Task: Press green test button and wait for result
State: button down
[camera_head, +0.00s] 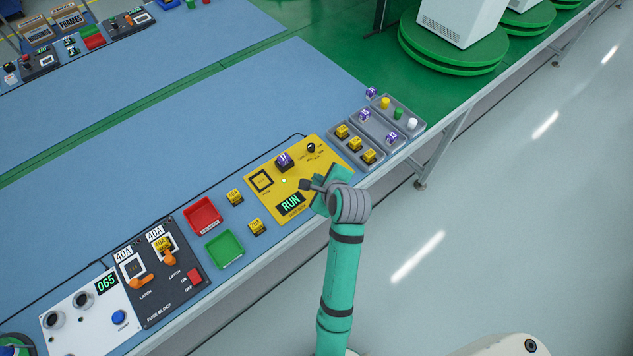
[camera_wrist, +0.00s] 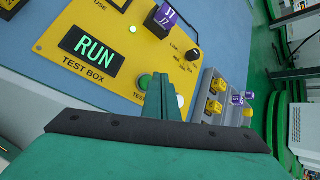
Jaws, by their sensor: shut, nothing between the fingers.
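The yellow test box (camera_head: 260,199) lies on the blue table top, and its display (camera_head: 291,204) reads RUN in green. The display also reads RUN in the wrist view (camera_wrist: 93,51). A small green lamp (camera_wrist: 133,29) on the box is lit. A purple cube-shaped part (camera_wrist: 160,20) sits on the box's upper part. My gripper (camera_wrist: 158,80) is shut and empty, its fingertips over the lower right of the test box. The green test button (camera_wrist: 144,82) shows just left of the fingers and is partly hidden by them. I cannot tell whether the fingers touch it.
A grey tray (camera_head: 425,127) with yellow and purple parts stands right of the box. A red bin (camera_head: 204,215) and a green bin (camera_head: 224,249) stand to the left, near loose yellow parts. A black fuse block panel (camera_head: 160,293) is farther left.

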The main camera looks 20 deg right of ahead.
jog(key=shift+r, duration=0.25)
jog(key=shift+w+a+r, duration=0.1)
jog(key=shift+w+r, duration=0.1)
jog(key=shift+r, duration=1.45)
jog(key=shift+s+r, duration=0.15)
jog(key=shift+r, duration=0.7)
jog(key=shift+a, duration=0.1)
